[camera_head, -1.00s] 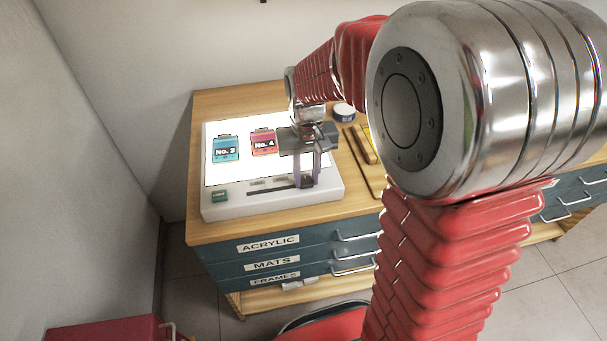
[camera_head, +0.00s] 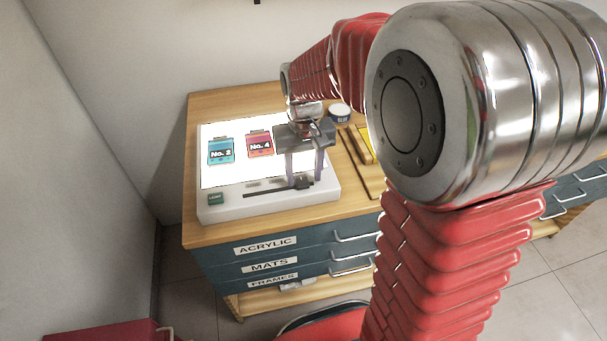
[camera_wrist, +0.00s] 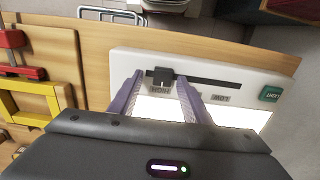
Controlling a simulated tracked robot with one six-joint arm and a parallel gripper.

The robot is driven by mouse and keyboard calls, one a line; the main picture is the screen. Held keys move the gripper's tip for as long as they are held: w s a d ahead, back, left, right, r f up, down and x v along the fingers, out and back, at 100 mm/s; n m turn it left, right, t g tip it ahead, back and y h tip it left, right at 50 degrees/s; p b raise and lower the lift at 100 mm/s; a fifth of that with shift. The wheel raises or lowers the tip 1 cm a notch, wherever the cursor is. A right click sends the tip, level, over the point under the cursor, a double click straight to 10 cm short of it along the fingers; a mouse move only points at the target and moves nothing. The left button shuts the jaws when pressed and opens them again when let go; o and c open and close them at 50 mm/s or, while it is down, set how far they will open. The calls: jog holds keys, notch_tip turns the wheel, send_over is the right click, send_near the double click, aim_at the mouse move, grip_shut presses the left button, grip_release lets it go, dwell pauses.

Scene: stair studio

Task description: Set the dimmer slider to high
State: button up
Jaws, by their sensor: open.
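The dimmer slider's dark knob (camera_wrist: 163,76) sits in its slot (camera_wrist: 215,81) at the end by the HIGH label (camera_wrist: 160,89). The LOW label (camera_wrist: 220,98) is by the other end. In the head view the knob (camera_head: 303,183) is at the slot's right end. The slot is on the front rim of a white light box (camera_head: 235,207) with a glowing top. My gripper (camera_head: 305,180) is open above the rim, with one finger on each side of the knob. In the wrist view a gap shows between each finger of my gripper (camera_wrist: 160,77) and the knob.
A green button (camera_head: 215,198) is at the rim's left. Cards No. 2 (camera_head: 221,150) and No. 4 (camera_head: 259,144) lie on the glowing top. A round container (camera_head: 340,112) and wooden pieces (camera_head: 358,145) lie to the right. The wooden bench (camera_head: 200,236) has labelled drawers below.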

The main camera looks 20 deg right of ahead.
aim_at(305, 185)
notch_tip(305, 185, up, 13)
dwell(0.5)
jog(key=shift+f, duration=0.1)
jog(key=s+a+t, duration=0.1)
jog(key=s+t, duration=0.4)
jog(key=s, duration=1.2)
jog(key=shift+f+n+t, duration=0.15)
jog(key=shift+n+t, duration=0.15)
jog(key=shift+n, duration=0.1)
jog(key=shift+c, duration=0.4)
dwell(0.8)
